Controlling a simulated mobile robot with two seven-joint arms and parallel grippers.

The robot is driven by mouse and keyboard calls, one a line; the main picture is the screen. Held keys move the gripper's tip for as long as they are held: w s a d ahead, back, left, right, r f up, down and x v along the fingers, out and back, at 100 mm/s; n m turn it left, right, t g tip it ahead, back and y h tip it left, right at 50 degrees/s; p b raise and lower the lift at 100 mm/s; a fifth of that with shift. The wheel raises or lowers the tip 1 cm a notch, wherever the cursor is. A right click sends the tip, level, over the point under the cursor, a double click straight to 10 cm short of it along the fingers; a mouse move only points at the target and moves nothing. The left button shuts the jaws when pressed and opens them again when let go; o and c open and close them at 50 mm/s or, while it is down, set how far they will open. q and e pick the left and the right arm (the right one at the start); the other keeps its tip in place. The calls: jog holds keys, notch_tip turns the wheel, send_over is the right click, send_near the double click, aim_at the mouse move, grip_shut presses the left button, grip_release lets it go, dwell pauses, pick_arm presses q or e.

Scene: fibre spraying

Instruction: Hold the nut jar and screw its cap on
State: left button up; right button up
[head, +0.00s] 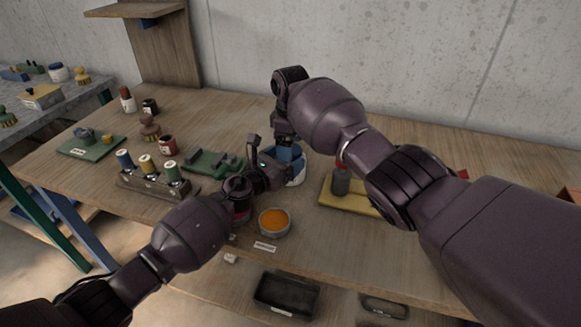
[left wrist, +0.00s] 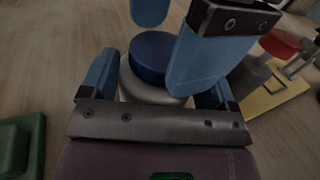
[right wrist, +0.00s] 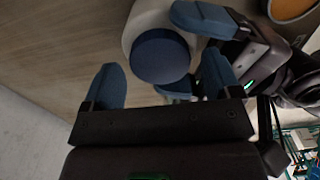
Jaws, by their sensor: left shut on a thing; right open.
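The nut jar is white (head: 297,177) and stands on the table in front of me, partly hidden by my grippers. Its blue cap (left wrist: 153,57) rests on top of the jar in the left wrist view; how tightly it sits cannot be told. The cap also shows in the right wrist view (right wrist: 160,57). My left gripper (left wrist: 158,88) is shut on the jar's white body, one blue finger on each side. My right gripper (right wrist: 164,78) is open and empty, pointing down at the cap, with its fingers apart and the cap just beyond their tips.
A bowl of orange contents (head: 273,222) stands near the front edge. A yellow board (head: 335,196) with a grey red-topped cylinder (head: 341,180) is to the right. A spool rack (head: 150,183), a green tray (head: 205,161) and a red-brown jar (head: 168,145) stand left. A black bin (head: 285,293) is below.

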jog(key=shift+f, duration=0.6)
jog(key=c, duration=0.9)
jog(key=m, duration=0.4)
jog(key=shift+c, duration=0.2)
jog(key=m, duration=0.4)
jog(key=o, duration=1.1)
